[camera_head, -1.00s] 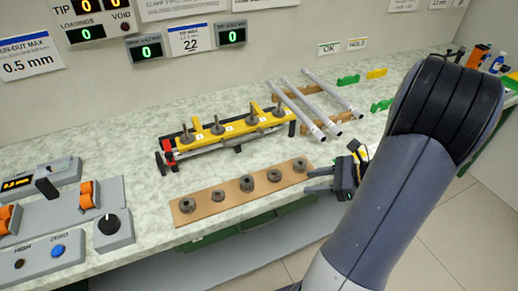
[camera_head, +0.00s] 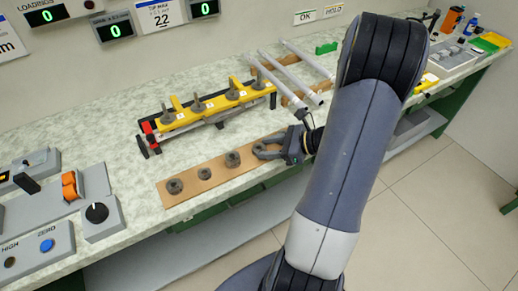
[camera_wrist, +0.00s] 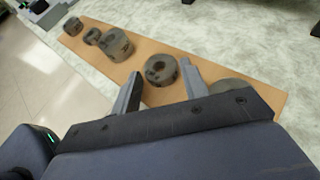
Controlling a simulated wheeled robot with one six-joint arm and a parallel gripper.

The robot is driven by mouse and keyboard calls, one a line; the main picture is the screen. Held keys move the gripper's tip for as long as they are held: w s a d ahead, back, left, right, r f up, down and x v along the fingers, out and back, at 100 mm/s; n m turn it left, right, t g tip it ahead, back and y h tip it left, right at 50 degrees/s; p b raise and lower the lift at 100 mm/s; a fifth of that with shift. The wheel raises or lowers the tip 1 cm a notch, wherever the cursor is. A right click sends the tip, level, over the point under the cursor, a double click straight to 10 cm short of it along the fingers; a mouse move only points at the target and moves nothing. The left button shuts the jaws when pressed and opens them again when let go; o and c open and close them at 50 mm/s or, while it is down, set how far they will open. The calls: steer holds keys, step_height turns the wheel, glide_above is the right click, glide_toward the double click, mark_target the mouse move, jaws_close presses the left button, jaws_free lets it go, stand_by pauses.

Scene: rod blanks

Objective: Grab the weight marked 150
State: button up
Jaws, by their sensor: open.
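Several round grey slotted weights stand in a row on a brown board (camera_head: 215,180). In the head view I see the left one (camera_head: 174,186), a smaller one (camera_head: 204,173) and another (camera_head: 233,159). I cannot read any mark, so I cannot tell which is the 150. My gripper (camera_head: 262,148) is open, low at the right part of the board. In the wrist view its fingers (camera_wrist: 161,76) stand on either side of one weight (camera_wrist: 160,66). I cannot tell whether they touch it. A further weight (camera_wrist: 232,87) is partly hidden behind my gripper.
Behind the board stands a yellow rack (camera_head: 215,108) with several weights on posts. Grey rods (camera_head: 284,77) lie on wooden supports to its right. A control box with a black knob (camera_head: 97,212) is at the left. The counter's front edge runs close to the board.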

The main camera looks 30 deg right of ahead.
steer(key=shift+w+a+f, duration=0.1)
steer(key=shift+w+a, duration=0.05)
steer(key=shift+w, duration=0.05)
steer(key=shift+c, duration=0.3)
steer(key=c, duration=0.6)
steer(key=shift+c, duration=0.2)
